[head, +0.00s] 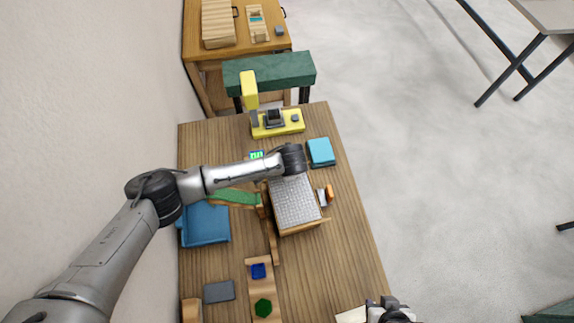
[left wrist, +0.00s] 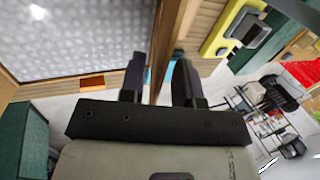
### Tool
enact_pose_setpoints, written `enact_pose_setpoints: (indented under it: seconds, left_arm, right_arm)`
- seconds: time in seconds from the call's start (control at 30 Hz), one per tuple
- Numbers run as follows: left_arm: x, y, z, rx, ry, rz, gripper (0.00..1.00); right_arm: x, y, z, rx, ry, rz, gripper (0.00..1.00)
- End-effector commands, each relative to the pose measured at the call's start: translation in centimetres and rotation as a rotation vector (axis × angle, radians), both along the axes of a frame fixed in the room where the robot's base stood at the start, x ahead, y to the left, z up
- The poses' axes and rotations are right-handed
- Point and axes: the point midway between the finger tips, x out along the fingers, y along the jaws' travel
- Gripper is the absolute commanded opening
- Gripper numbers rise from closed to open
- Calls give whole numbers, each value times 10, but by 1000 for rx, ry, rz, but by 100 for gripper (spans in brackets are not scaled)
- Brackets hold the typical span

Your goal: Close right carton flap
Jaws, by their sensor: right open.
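The carton (head: 306,228) stands on the wooden table with its top open, and a grey dimpled sheet (head: 295,200) shows inside. A thin upright brown flap (left wrist: 167,45) stands beside the dimpled sheet (left wrist: 70,35) in the left wrist view. I cannot tell for sure which flap it is. My left gripper (left wrist: 157,70) has its dark fingers apart, one on each side of this flap, with gaps showing. In the head view its fingers are hidden under the wrist at the carton's far edge. My right gripper (head: 388,308) is open at the bottom edge, away from the carton.
A yellow device (head: 290,123) stands behind the carton and a light-blue block (head: 321,152) lies behind it to the right. A blue tray (head: 205,226) lies to the left. A small orange item (head: 330,192) is close on the right. The table's front right is largely clear.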

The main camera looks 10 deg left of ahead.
Motion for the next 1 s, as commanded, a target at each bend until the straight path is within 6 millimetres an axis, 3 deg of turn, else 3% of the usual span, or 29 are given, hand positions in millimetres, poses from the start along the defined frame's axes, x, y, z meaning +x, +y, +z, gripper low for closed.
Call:
enact_pose_setpoints:
  seconds: [0.17,0.7,1.0]
  left_arm:
    - [-4,-3,14,-2,-1,-1,30]
    - [-35,-19,105,-3,-2,-2,30]
    - [-42,-23,127,-2,-1,-1,30]
  right_arm:
    - [0,-1,-2,-4,-1,3,43]
    - [0,-3,-17,-9,0,6,43]
    - [0,-1,-19,-2,0,1,43]
